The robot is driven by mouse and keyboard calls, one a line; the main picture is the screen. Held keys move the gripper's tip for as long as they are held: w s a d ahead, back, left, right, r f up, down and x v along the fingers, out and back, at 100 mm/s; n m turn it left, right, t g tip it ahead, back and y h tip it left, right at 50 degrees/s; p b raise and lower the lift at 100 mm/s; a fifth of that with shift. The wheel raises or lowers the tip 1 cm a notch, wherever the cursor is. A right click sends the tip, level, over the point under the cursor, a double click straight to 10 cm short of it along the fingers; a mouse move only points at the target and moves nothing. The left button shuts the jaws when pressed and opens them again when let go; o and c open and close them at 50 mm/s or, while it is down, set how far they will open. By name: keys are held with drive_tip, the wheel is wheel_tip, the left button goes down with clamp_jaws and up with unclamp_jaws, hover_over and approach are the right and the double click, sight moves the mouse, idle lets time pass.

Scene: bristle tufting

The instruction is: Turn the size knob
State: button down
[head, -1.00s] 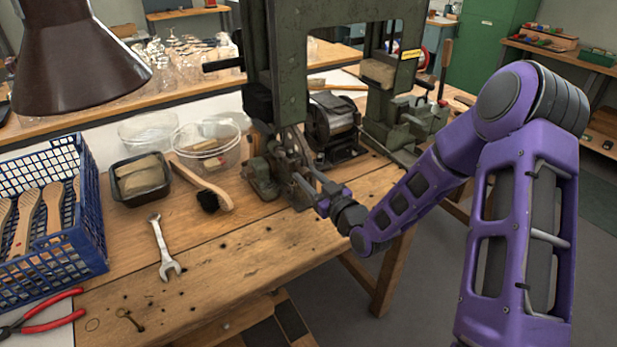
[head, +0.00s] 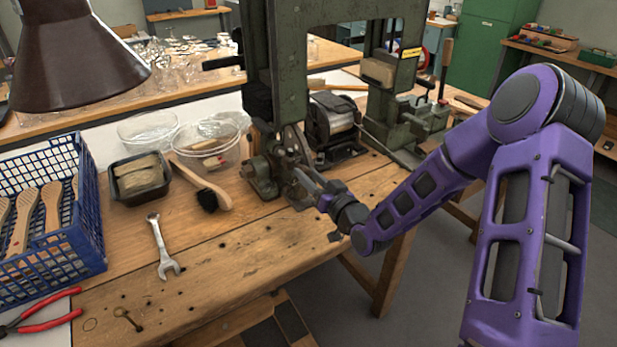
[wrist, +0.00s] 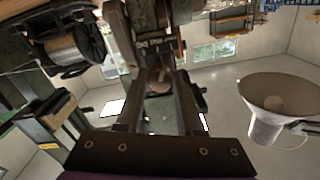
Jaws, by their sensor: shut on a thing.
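The size knob (wrist: 158,82) is a small rounded brownish piece low on the green machine (head: 278,80), seen in the wrist view between my fingers. My gripper (wrist: 160,100) is shut on it, one dark finger on each side. In the head view my gripper (head: 308,184) reaches the machine's base from the right. The knob is hidden there behind the fingers and the machine's metal parts. Any marking on the knob is too small to read.
A wooden brush (head: 205,185), a wrench (head: 162,248), a black tray (head: 112,180) and a blue crate (head: 95,225) lie left on the bench. A wire spool (head: 335,118) stands behind my gripper. The bench's front middle is mostly clear.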

drive_tip(key=shift+m, duration=2.1)
drive_tip(key=shift+f, duration=0.1)
drive_tip(key=c, duration=0.5)
unclamp_jaws()
